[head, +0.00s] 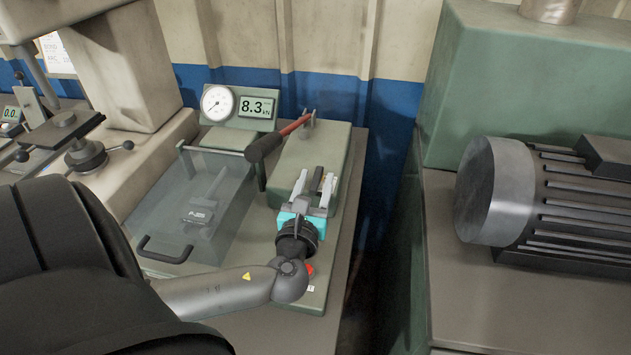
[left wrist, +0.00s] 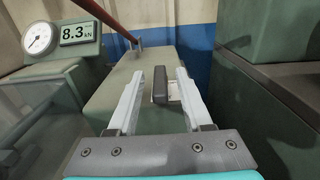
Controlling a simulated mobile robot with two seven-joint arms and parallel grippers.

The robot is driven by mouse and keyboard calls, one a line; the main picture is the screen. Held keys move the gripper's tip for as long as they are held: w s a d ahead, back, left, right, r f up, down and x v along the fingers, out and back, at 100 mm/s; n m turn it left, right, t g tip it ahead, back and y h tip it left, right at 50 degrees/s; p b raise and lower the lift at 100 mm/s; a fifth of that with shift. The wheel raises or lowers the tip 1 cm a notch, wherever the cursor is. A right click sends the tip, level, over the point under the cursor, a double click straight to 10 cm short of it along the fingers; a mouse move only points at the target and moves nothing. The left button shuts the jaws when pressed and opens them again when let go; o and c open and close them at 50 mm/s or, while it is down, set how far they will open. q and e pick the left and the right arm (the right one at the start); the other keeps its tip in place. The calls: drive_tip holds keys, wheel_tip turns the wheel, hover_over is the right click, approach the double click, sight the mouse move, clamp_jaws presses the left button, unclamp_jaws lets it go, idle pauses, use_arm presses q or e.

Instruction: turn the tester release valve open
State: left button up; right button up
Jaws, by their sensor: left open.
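The tester (head: 337,170) is a green housing on a bench, with a dial gauge (head: 217,103) and a display (head: 257,107) reading 8.3 kN. A dark upright lever (left wrist: 160,85), which looks like the release valve handle, stands on its top over a pale plate. My left gripper (head: 314,184) is open above the housing, its pale fingers on either side of this lever. In the left wrist view a gap shows between the lever and each finger (left wrist: 159,76). The lever's base is partly hidden. My right gripper is not in view.
A pump handle (head: 265,147) with a red shaft and black grip slants over the housing, beyond my fingers. A clear guard (head: 190,215) with a black handle covers the bay at left. A red part (head: 309,268) shows by my wrist. A large motor (head: 540,200) stands right.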

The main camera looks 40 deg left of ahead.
use_arm(q)
clamp_jaws()
idle(0.4)
